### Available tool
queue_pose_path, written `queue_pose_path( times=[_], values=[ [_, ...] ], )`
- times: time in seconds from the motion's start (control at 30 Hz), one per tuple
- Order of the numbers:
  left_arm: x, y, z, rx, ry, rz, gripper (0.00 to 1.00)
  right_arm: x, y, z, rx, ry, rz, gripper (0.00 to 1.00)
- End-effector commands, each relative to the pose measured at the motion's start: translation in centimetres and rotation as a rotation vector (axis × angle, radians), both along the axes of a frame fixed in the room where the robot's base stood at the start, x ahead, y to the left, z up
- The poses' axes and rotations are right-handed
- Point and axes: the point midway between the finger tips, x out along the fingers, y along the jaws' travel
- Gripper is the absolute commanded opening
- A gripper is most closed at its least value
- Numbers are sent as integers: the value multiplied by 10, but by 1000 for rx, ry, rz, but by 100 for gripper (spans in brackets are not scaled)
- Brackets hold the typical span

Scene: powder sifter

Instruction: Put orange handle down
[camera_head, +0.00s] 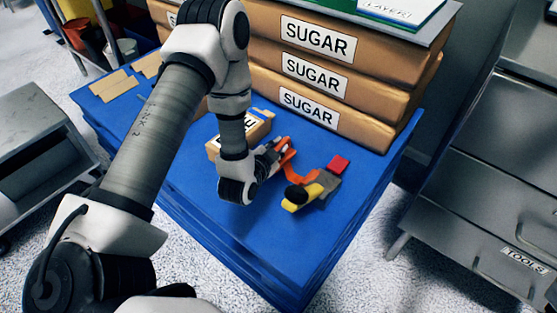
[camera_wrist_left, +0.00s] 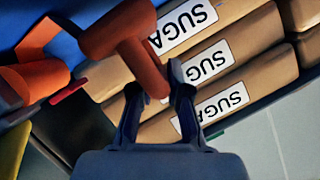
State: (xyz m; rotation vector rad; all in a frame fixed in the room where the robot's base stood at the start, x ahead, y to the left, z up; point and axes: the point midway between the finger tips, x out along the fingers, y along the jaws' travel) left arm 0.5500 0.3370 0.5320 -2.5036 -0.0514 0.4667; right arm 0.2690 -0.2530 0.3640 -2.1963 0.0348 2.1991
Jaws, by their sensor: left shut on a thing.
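The orange handle (camera_wrist_left: 125,35) is a T-shaped piece in the left wrist view, with its stem between the two fingers of my left gripper (camera_wrist_left: 158,92). In the head view the left gripper (camera_head: 274,152) is low over the blue table, and part of the orange handle (camera_head: 288,148) shows at its tips. The gripper is shut on the handle. I cannot tell whether the handle touches the table. My right gripper is not in view.
A yellow tool with a black knob (camera_head: 297,194), an orange curved piece (camera_head: 302,177) and a red block (camera_head: 339,164) lie right of the gripper. Stacked sugar bags (camera_head: 345,119) stand behind. The blue table (camera_head: 290,250) is clear at the front.

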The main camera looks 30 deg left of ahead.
Motion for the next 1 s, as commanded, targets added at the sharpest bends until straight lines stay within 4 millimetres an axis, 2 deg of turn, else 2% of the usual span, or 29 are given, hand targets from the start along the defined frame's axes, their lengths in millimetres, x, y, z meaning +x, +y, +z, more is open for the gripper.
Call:
queue_pose_path(
  times=[0.2, 0.53, 0.57, 0.6, 0.63, 1.0],
  values=[
    [2, -1, -35, 0, 2, 0, 0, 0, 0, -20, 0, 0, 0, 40],
    [1, -1, -38, 0, 2, 0, 0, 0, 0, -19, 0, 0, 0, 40],
    [1, -1, -37, 0, 2, 0, 23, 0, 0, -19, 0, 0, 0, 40],
    [1, -1, -37, 0, 2, 0, 37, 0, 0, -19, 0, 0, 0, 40],
    [1, -1, -37, 0, 2, 0, 41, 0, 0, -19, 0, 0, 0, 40],
    [-3, -1, -32, -1, 3, 0, 41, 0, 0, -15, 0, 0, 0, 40]
  ],
)
